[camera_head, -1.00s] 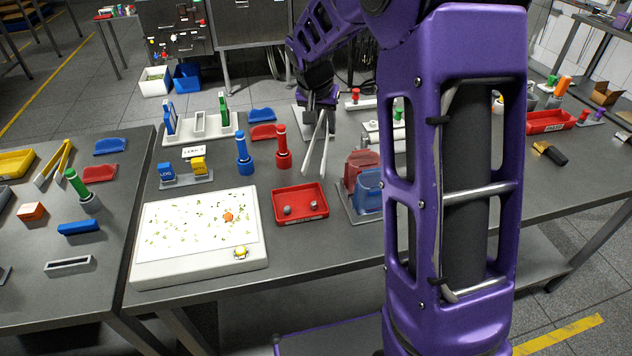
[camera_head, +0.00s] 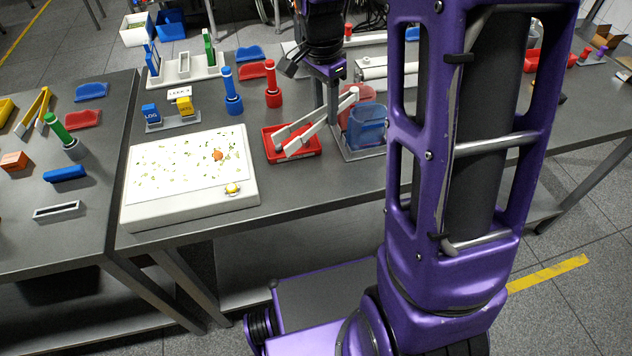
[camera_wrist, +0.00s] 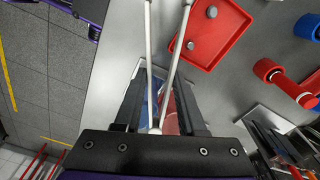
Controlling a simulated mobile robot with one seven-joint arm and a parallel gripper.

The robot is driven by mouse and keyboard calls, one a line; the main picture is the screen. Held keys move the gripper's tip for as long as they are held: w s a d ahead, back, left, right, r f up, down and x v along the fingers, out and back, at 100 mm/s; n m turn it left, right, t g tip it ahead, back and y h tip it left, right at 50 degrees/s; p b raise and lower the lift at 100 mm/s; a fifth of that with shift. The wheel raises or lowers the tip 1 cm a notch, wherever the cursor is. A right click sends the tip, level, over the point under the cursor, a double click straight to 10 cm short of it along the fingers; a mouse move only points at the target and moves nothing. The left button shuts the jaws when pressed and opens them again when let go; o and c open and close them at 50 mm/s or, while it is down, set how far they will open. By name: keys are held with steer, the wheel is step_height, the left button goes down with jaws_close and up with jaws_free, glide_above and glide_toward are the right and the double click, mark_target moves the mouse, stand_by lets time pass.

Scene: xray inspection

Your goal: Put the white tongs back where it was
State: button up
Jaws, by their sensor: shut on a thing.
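The white tongs (camera_head: 315,122) are held in my gripper (camera_head: 334,97), above the bench. Their arms slant down to the left, with the tips over or in front of the red tray (camera_head: 272,157); whether they touch it I cannot tell. In the wrist view the tongs (camera_wrist: 150,45) run up between the fingers of my gripper (camera_wrist: 160,112), arms spread and joined end near the palm. The red tray (camera_wrist: 222,60) lies to their right there, with two grey lumps in it.
A blue bin (camera_head: 366,128) and a red bin behind it stand right of the tray. A white light box (camera_head: 190,207) lies left. Red (camera_head: 272,88) and blue (camera_head: 231,92) upright handles stand behind the tray. Bench space between tray and light box is clear.

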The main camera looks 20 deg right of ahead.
mark_target(321, 177)
steer(key=s+a+f+m+y, duration=0.2)
steer(key=s+m, duration=0.2)
steer(key=s, duration=0.2)
steer(key=f+b, duration=0.1)
steer(key=f, duration=0.2)
steer(key=f+b, duration=0.1)
steer(key=f, duration=0.5)
steer(key=shift+w+d+f+b, duration=0.1)
steer(key=shift+w+f+b, duration=0.25)
steer(key=shift+w+b, duration=0.05)
steer(key=shift+f, duration=0.2)
steer(key=o, duration=0.6)
steer(key=shift+r, duration=0.15)
steer(key=r, duration=0.4)
steer(key=d+r+p, duration=0.1)
steer(key=r, duration=0.3)
steer(key=r+p, duration=0.1)
steer(key=r, duration=0.3)
steer(key=shift+d, duration=0.15)
